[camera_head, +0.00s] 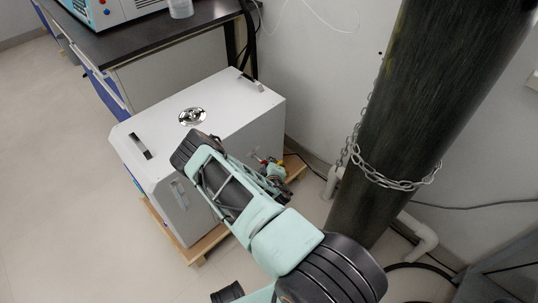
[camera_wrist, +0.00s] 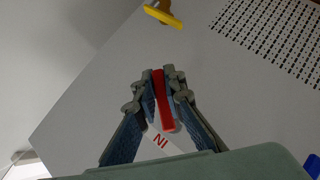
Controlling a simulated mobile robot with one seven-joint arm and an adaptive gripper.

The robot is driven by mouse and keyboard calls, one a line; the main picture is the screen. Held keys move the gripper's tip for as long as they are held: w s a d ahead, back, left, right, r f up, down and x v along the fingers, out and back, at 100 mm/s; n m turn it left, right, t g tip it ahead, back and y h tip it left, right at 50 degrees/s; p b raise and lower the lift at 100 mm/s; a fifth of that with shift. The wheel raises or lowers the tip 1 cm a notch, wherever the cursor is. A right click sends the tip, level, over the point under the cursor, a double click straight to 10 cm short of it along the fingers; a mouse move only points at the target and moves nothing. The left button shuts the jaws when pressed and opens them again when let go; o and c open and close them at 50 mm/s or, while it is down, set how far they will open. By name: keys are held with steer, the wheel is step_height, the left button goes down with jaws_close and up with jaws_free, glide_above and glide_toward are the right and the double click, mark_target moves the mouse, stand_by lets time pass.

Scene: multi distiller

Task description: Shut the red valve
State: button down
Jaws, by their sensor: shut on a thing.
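The red valve (camera_wrist: 164,108) shows as a long red handle in the middle of the wrist view, in front of the white unit's panel (camera_wrist: 90,75). My gripper (camera_wrist: 161,78) has its two fingers closed on either side of this handle, gripping it. A label with red letters lies just below the handle. In the head view my gripper (camera_head: 272,172) is at the right side of the white unit (camera_head: 225,105). Only a small red spot of the valve shows there; my arm and gripper hide most of that side.
A yellow handle (camera_wrist: 163,17) sits at the top of the wrist view, a blue part (camera_wrist: 313,166) at lower right. The unit stands on a wooden pallet (camera_head: 208,243). A dark chained cylinder (camera_head: 405,110) stands close right of my arm. A dark-topped bench (camera_head: 150,40) is behind.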

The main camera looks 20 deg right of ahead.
steer(key=shift+a+m+g+y+p, duration=0.25)
steer(key=shift+m+g+y+p, duration=0.4)
steer(key=shift+y+p, duration=0.3)
steer(key=shift+s+a+f+m+g+y+p, duration=0.15)
steer(key=shift+f+m+g+y+p, duration=0.1)
steer(key=shift+m+y+p, duration=0.15)
steer(key=shift+a+f+m+g+y+p, duration=0.15)
steer(key=shift+m+g+y, duration=0.1)
steer(key=shift+y, duration=0.2)
steer(key=shift+s+a+f+m+g+y, duration=0.15)
steer(key=shift+a+m+g+y, duration=0.25)
steer(key=shift+y, duration=0.4)
steer(key=shift+s+a+f+m+g+y, duration=0.15)
steer(key=shift+a+m+y, duration=0.35)
steer(key=shift+y, duration=0.3)
steer(key=shift+a+b, duration=0.1)
steer(key=shift+b, duration=0.2)
steer(key=c, duration=2)
jaws_free()
steer(key=v, duration=1.2)
